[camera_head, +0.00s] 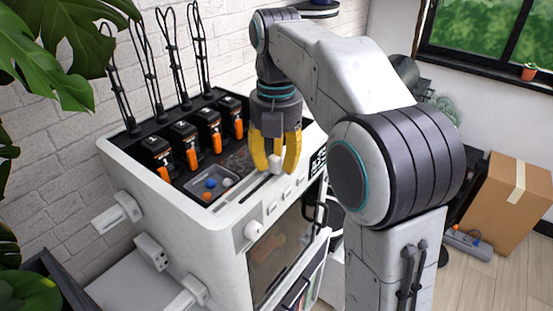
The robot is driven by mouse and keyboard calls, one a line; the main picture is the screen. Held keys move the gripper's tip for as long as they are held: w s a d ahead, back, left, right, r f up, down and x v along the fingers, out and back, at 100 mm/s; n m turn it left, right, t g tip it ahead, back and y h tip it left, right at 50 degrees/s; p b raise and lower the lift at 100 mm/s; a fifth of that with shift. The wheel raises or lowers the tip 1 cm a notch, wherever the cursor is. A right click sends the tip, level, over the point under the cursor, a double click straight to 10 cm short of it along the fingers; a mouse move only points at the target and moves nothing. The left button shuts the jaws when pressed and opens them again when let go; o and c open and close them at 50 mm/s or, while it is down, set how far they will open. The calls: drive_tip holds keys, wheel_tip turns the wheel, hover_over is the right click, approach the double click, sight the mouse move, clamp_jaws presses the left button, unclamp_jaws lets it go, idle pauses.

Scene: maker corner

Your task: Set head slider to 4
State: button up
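The white machine (228,222) has several black tool heads with orange parts in a row on its top, one of them the right-hand head (232,118). A dark slider slot (252,190) runs along the top's front edge. A small pale knob (276,164), apparently the head slider, shows at the slot's right part. My gripper (277,170) points down over it, with one yellow finger on each side. The fingers stand apart; I cannot tell whether they touch the knob. No scale numbers for the slot are readable.
A small tray (210,185) with coloured buttons lies left of the slot. Knobs and switches (254,230) line the front edge. A plant (45,60) hangs at the left. A cardboard box (500,200) stands on the floor at right.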

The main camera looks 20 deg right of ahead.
sight(279, 160)
drive_tip(key=o, duration=0.3)
drive_tip(key=shift+r, duration=0.1)
drive_tip(key=shift+r, duration=3.65)
drive_tip(key=shift+s, duration=0.1)
drive_tip(key=shift+s+d+f+m, duration=0.2)
drive_tip(key=shift+s+m, duration=0.3)
drive_tip(key=shift+m, duration=0.5)
drive_tip(key=s+d+f+m+t+b, duration=0.1)
drive_tip(key=s+f+m+t, duration=0.3)
drive_tip(key=s+f+m, duration=1.4)
drive_tip(key=d+m, duration=0.1)
drive_tip(key=m, duration=0.4)
drive_tip(key=shift+t, duration=0.4)
